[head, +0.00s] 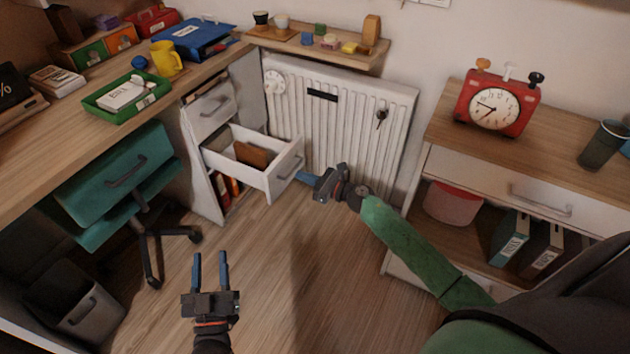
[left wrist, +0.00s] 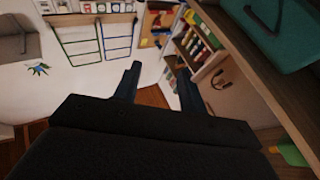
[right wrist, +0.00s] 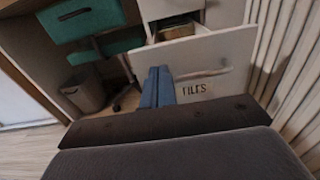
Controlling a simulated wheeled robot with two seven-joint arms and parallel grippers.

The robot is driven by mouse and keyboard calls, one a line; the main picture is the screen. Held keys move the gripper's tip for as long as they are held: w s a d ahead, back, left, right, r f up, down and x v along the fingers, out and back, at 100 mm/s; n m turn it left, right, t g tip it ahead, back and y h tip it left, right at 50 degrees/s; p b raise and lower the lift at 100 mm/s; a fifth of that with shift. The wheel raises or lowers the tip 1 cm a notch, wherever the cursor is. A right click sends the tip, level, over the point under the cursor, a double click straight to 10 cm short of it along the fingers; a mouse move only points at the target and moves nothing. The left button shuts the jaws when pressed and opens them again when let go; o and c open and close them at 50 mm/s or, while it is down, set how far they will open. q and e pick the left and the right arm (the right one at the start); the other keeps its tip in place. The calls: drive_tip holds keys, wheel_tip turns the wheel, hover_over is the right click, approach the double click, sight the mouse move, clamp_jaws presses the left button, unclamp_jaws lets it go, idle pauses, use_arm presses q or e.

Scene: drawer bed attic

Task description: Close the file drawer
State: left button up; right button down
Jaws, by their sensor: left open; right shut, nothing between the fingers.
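The white file drawer (head: 283,172) sticks out of the desk's drawer unit below a shut upper drawer, with brown folders (head: 252,155) inside. In the right wrist view its front (right wrist: 205,57) shows a handle and a "FILES" label. My right gripper (head: 302,177) is shut and empty. Its fingertips are at the drawer's front, close beside the handle in the head view; I cannot tell whether they touch it. My left gripper (head: 210,257) is open and empty, low over the wooden floor; its fingers also show in the left wrist view (left wrist: 160,88).
A white radiator (head: 345,120) stands just right of the file drawer. A cabinet (head: 525,165) with a red clock stands at the right. The floor in the middle is clear.

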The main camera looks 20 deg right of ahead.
sight(277, 166)
use_arm(q)
wheel_tip(277, 166, down, 2)
drive_tip(key=shift+w+d+f+g, duration=0.1)
drive_tip(key=shift+w+f+g, duration=0.05)
drive_tip(key=shift+g, duration=0.15)
use_arm(e)
drive_tip(key=x, duration=0.7)
drive_tip(key=shift+w, duration=0.1)
drive_tip(key=shift+a, duration=0.1)
